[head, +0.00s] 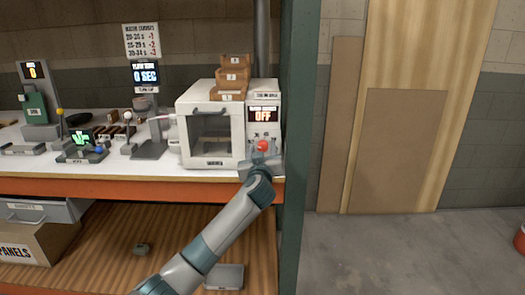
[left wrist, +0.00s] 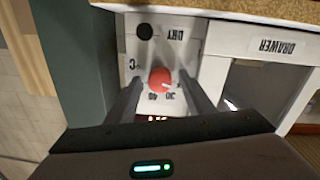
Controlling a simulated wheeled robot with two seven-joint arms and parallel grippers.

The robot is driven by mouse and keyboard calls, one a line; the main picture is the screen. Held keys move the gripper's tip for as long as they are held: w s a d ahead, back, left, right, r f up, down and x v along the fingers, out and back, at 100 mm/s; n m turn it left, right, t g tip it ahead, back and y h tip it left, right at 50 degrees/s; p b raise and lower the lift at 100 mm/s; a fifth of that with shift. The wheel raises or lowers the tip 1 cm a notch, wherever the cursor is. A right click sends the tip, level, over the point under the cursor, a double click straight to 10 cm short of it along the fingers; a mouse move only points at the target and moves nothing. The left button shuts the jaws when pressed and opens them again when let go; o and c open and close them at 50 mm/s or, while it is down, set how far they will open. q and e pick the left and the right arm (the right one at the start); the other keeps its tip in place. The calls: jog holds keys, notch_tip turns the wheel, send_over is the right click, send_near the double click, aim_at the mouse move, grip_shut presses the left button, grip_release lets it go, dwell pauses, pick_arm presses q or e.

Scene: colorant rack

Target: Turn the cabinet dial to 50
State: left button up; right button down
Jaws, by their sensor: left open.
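The white cabinet (head: 235,158) stands on the workbench, with a dark window and a right-hand panel whose display (head: 263,114) reads OFF. The red round dial (head: 262,145) is low on that panel. In the left wrist view the dial (left wrist: 158,80) lies between the two fingers of my left gripper (left wrist: 160,84). The fingers are apart, one on each side of it; I cannot tell if they touch it. Marks such as 30 and 40 (left wrist: 153,97) show near the dial, upside down. The dial's pointer is unclear. My left gripper (head: 260,160) partly covers the lower panel. My right gripper is not in view.
Small brown boxes (head: 233,76) are stacked on the cabinet. A green post (head: 297,100) stands close at its right. Several devices and a grey stand (head: 150,148) are left of it on the bench. The lower shelf (head: 110,250) holds bins.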

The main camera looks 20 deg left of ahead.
pick_arm(q)
jog(key=c, duration=1)
jog(key=shift+c, duration=0.2)
